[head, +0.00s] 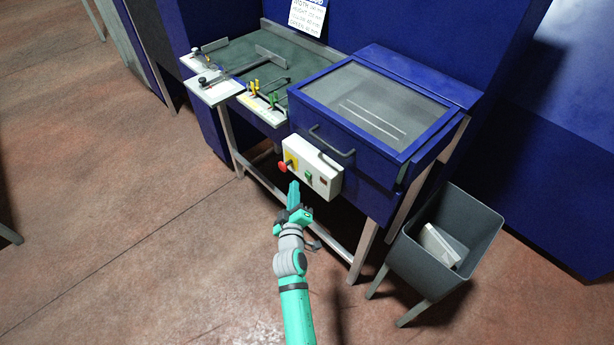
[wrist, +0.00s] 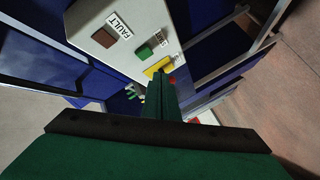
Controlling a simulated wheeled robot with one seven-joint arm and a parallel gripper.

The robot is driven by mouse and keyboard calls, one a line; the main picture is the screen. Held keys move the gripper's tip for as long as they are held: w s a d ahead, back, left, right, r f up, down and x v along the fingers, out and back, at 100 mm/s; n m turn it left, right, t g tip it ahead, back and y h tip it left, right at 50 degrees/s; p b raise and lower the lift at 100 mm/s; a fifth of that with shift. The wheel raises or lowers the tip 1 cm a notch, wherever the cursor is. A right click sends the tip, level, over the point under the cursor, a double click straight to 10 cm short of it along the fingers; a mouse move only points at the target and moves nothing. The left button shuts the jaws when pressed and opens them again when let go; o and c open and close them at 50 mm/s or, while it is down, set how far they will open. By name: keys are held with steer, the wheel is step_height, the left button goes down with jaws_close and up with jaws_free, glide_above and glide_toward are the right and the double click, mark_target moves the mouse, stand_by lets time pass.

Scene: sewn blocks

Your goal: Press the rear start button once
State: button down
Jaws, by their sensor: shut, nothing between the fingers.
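A white control box (head: 312,168) is fixed to the front of a blue machine. It carries a green button (head: 309,175), a red knob (head: 283,166) on a yellow plate and a dark lamp or button. In the wrist view the green button (wrist: 144,52) has a small label beside it that I cannot read clearly; a brown square (wrist: 103,37) is marked FAULT. My gripper (head: 294,187) is shut and empty, just below the box in the head view. In the wrist view its fingers (wrist: 162,84) partly cover the yellow plate (wrist: 157,67) and red knob. Contact with the box cannot be told.
The blue machine has a windowed lid (head: 370,103) and a handle (head: 332,141) above the box. A work table (head: 285,70) with clamps and small coloured parts stands at its left. A grey bin (head: 447,235) stands at the right. The floor (head: 130,220) at left is clear.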

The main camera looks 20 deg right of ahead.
steer(key=shift+s+a, duration=0.25)
steer(key=shift+a, duration=0.4)
steer(key=shift+s+a, duration=0.25)
steer(key=shift+a, duration=0.35)
steer(key=s+a+f+y, duration=0.25)
steer(key=s+a, duration=0.35)
steer(key=s, duration=0.5)
steer(key=s+a+f+y, duration=0.2)
steer(key=s+a+f, duration=0.25)
steer(key=s, duration=0.55)
steer(key=s+a+r+m, duration=0.1)
steer(key=s+a+r, duration=0.1)
steer(key=s+r, duration=0.2)
steer(key=s+a+r+m+y, duration=0.1)
steer(key=s+a+r+m, duration=0.1)
steer(key=s, duration=0.8)
steer(key=s+a+r+m+y, duration=0.1)
steer(key=s+a+r+m, duration=0.1)
steer(key=s+r, duration=0.3)
steer(key=s+a, duration=0.1)
steer(key=s, duration=0.2)
steer(key=shift+a+r, duration=0.3)
steer(key=shift+s+y, duration=0.1)
steer(key=shift+y, duration=0.15)
